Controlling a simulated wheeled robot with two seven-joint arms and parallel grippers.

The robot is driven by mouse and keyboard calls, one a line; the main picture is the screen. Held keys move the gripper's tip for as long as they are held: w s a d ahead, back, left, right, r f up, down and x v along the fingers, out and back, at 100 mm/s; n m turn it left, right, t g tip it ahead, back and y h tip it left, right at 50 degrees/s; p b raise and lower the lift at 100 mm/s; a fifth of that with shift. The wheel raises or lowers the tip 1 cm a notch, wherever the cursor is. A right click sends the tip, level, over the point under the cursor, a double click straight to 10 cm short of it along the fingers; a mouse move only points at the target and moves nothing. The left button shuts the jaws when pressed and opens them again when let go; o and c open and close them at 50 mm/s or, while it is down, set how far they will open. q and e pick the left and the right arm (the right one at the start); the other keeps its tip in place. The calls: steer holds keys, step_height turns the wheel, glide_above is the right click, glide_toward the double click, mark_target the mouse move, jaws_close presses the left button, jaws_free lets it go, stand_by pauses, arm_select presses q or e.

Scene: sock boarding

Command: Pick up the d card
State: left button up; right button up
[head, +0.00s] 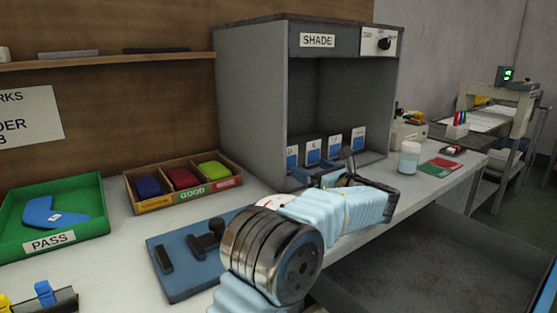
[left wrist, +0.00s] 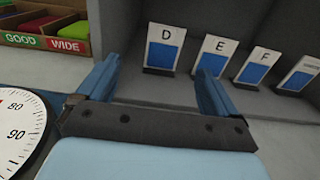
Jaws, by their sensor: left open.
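The D card (left wrist: 165,48) is white with a blue lower half and stands upright in a dark holder inside the grey shade box; it also shows in the head view (head: 292,158). My left gripper (left wrist: 158,68) is open and empty, with its two blue fingers pointing toward the card. In the left wrist view the D card appears between the fingers, beyond their tips, with no contact visible. The head view shows this gripper (head: 324,168) at the front of the box, below the cards. My right gripper is not in view.
The E card (left wrist: 217,55), F card (left wrist: 258,66) and a fourth card (left wrist: 300,75) stand to the right of D. The shade box (head: 250,110) walls enclose them. A round white dial (left wrist: 17,125) is at left. Sock bins (head: 183,183) and a green PASS tray (head: 97,215) stand left.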

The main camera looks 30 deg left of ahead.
mark_target(290, 157)
arm_select(q)
steer(key=p+x, duration=0.1)
steer(key=x, duration=0.7)
steer(key=shift+a, duration=0.15)
steer(key=x, duration=0.3)
steer(key=p+x, duration=0.1)
steer(key=x, duration=0.1)
steer(key=shift+w+f, duration=0.3)
steer(key=shift+w, duration=0.05)
steer(key=shift+c, duration=0.4)
steer(key=c, duration=0.9)
steer(key=shift+r, duration=0.1)
steer(key=shift+c, duration=0.2)
